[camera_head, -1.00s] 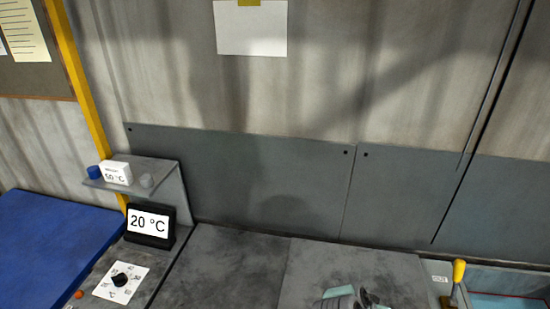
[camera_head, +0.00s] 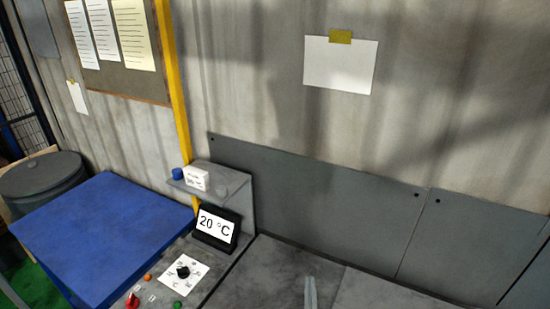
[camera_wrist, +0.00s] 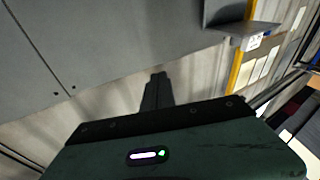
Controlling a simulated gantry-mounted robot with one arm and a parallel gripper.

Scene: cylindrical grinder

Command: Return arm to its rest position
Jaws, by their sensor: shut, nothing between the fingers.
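My gripper (camera_wrist: 157,88) shows in the wrist view as dark fingers held together, pointing up the picture from the dark green housing. It is shut with nothing between the fingers. Grey wall panels and pale wall lie behind it, and it touches nothing that I can see. In the head view the fingers cannot be made out. Only a thin pale piece shows at the bottom edge there, and I cannot tell which part it is.
A blue tabletop (camera_head: 105,235) stands left of the control panel with its dial (camera_head: 183,271) and 20 °C display (camera_head: 216,226). A small shelf (camera_head: 240,183) holds a white box (camera_head: 196,179). A dark grey drum (camera_head: 42,177) stands far left.

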